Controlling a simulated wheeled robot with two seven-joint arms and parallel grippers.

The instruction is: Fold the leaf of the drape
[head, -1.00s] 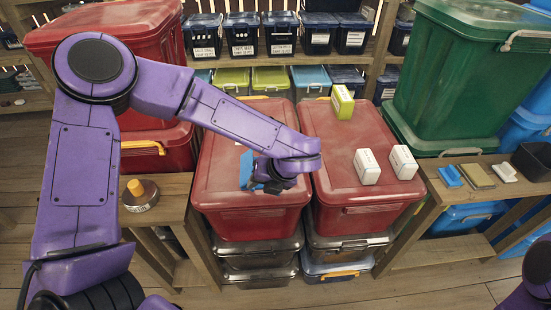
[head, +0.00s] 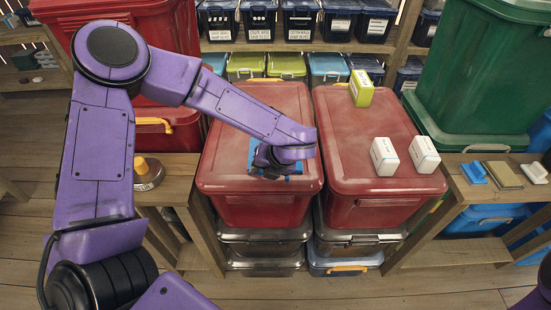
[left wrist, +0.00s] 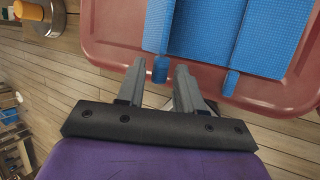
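The blue drape (head: 252,151) lies on the lid of the left red bin (head: 262,104), mostly hidden by my left arm in the head view. In the left wrist view it shows as textured blue panels (left wrist: 208,32) side by side, with short rounded tabs at the lid's edge. My left gripper (head: 268,164) is low over the drape near the lid's front. In the left wrist view its fingers (left wrist: 160,72) stand apart on either side of one blue tab (left wrist: 160,68), with a gap seeming to show on both sides. My right gripper is out of view.
The right red bin (head: 365,125) carries a yellow-green box (head: 361,88) and two white boxes (head: 384,157). A stand with an orange knob (head: 147,172) is on the left shelf. A blue piece (head: 473,173) lies on the right shelf by a green bin (head: 480,80).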

